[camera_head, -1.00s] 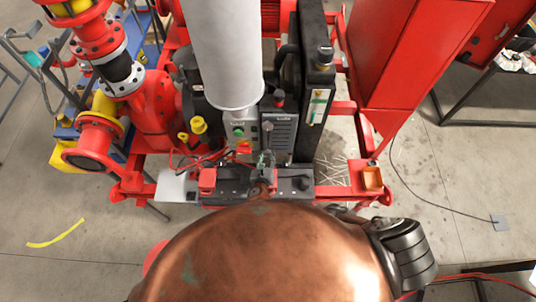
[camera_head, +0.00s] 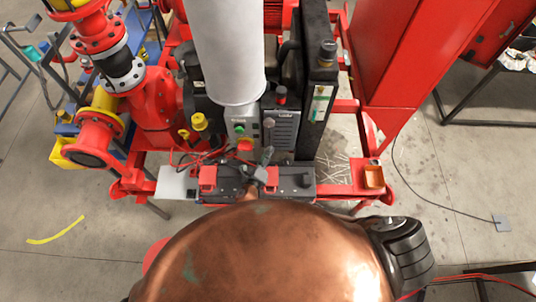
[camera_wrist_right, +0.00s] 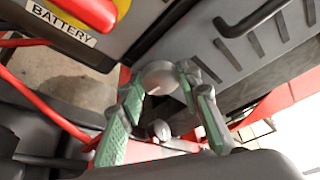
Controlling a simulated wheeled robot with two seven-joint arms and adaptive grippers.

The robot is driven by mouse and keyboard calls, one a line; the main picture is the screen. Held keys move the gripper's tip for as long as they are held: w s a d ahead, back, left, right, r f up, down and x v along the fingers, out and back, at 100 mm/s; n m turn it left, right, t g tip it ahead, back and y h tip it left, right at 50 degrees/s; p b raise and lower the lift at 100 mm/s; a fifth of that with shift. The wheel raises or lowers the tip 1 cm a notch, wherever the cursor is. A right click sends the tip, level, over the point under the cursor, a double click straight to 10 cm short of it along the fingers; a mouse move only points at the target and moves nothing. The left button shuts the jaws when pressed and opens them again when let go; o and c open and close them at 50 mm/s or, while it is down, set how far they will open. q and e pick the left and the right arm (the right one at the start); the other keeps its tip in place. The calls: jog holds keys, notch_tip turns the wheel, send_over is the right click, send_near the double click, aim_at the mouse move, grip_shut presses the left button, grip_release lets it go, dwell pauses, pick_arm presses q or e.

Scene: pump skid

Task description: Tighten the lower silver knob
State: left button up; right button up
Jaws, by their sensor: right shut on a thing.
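A round silver knob (camera_wrist_right: 159,77), which I take as the lower silver knob, sits between the fingertips of my right gripper (camera_wrist_right: 161,84) in the right wrist view. The green-padded fingers are closed against its two sides. A smaller silver round part (camera_wrist_right: 159,130) shows between the fingers, closer to the camera. In the head view my right gripper (camera_head: 264,170) is small, in front of the grey panel and over the black battery area, and hides the held knob. A grey knob or lever (camera_head: 268,124) shows on the panel above it. My left gripper is not in view.
The louvred grey panel (camera_head: 285,125) stands behind the gripper. Black boxes with red covers (camera_head: 207,177) lie beside it, with red cables (camera_head: 190,160) to the left. A white cylinder (camera_head: 228,50) rises above.

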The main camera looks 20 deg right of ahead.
dwell(0.5)
jog(key=o, duration=1.2)
jog(key=v, duration=1.2)
jog(key=shift+f, duration=0.1)
